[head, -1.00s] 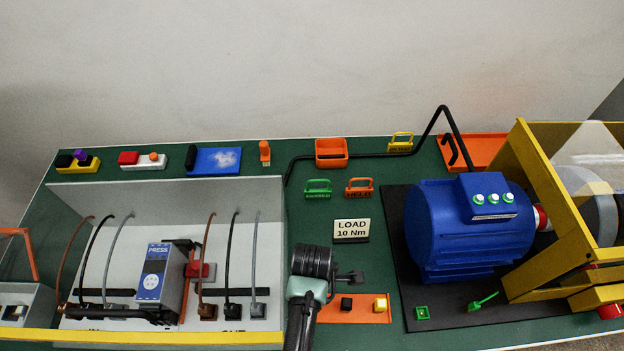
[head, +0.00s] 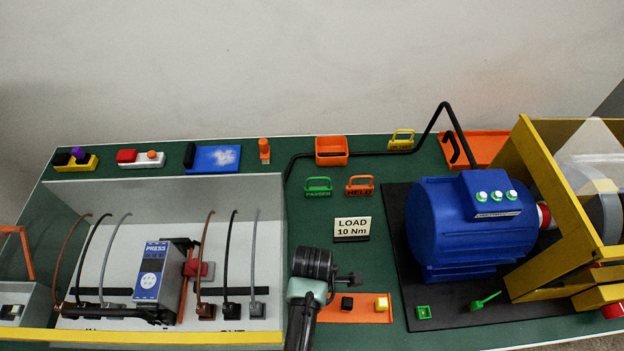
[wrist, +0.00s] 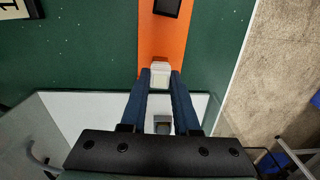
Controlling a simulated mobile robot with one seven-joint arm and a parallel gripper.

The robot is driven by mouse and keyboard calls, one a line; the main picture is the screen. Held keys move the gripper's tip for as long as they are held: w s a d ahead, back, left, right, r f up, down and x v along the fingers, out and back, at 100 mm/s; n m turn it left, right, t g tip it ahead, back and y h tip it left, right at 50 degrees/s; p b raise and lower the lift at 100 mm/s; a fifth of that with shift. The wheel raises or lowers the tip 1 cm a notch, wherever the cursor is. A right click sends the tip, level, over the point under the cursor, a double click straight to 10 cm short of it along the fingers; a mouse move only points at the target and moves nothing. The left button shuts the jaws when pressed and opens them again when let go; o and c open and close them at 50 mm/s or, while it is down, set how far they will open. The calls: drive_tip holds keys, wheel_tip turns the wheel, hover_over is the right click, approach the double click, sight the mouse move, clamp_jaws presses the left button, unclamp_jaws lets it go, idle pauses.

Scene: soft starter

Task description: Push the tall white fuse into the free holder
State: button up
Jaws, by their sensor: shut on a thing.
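My gripper (head: 350,279) is over the left part of the orange strip (head: 362,317). In the wrist view its two blue fingers (wrist: 160,82) are shut on a white block, the white fuse (wrist: 160,72), at their tips. The fuse appears over the near end of the orange strip; I cannot tell whether it still touches it. In the head view my arm hides the fuse.
Left is the grey open cabinet (head: 180,186) with cables and a soft starter (head: 153,272). Right is the blue motor (head: 470,230). The load sign (head: 352,228) stands behind my gripper.

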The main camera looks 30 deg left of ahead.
clamp_jaws()
drive_tip(key=shift+r+p, duration=0.3)
drive_tip(key=shift+r+p, duration=0.35)
drive_tip(key=shift+p, duration=0.05)
drive_tip(key=shift+r+p, duration=0.7)
drive_tip(key=shift+p, duration=0.05)
drive_tip(key=shift+r+p, duration=0.35)
drive_tip(key=shift+r+p, duration=0.35)
drive_tip(key=shift+p, duration=0.05)
